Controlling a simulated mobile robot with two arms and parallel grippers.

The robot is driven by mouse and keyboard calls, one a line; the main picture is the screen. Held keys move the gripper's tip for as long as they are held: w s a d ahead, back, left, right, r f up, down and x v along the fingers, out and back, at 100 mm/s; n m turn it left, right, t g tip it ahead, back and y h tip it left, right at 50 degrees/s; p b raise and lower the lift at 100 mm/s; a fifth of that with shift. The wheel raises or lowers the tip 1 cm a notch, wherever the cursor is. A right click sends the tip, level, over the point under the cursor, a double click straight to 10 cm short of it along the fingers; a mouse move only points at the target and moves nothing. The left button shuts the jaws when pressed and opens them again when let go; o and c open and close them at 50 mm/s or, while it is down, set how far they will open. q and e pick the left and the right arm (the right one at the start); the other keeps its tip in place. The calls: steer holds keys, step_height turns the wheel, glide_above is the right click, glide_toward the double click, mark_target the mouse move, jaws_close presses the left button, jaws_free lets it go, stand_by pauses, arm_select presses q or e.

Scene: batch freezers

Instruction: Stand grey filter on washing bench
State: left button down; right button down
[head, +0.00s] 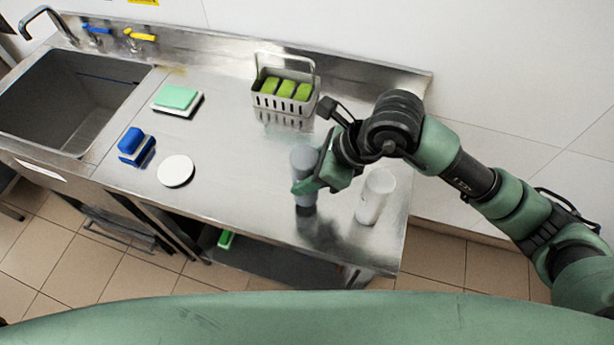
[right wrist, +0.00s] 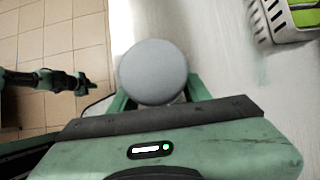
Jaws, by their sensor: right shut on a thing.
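The grey filter (head: 303,157) is an upright grey cylinder over the right part of the steel washing bench (head: 240,180). My right gripper (head: 305,187) is shut around its middle. In the right wrist view the filter's round grey top (right wrist: 153,71) shows between the fingers. Its lower end is at or just above the bench; I cannot tell whether it touches. In the right wrist view, my left gripper (right wrist: 83,84) is small and off to the left, over the floor; its jaws are unclear.
A white cylinder (head: 376,196) stands just right of the filter. A grey basket (head: 284,103) with green blocks is behind. A white disc (head: 175,171), a blue sponge (head: 131,141) and a green sponge (head: 175,96) lie left, near the sink (head: 68,100). The bench middle is clear.

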step_height(320, 180, down, 2)
steer(key=shift+f, duration=0.35)
steer(key=c, duration=0.7)
jaws_free()
arm_select(q)
steer(key=shift+w+d+r, duration=0.1)
steer(key=shift+d+r, duration=0.2)
steer(key=shift+d, duration=0.35)
steer(key=shift+a, duration=0.1)
arm_select(e)
steer(key=shift+d+r, duration=0.25)
steer(key=shift+r, duration=0.1)
arm_select(q)
step_height(320, 180, down, 4)
steer(key=b, duration=0.3)
steer(key=shift+a+r, duration=0.1)
steer(key=shift+r, duration=0.1)
arm_select(e)
steer(key=v, duration=1.1)
steer(key=shift+s, duration=0.15)
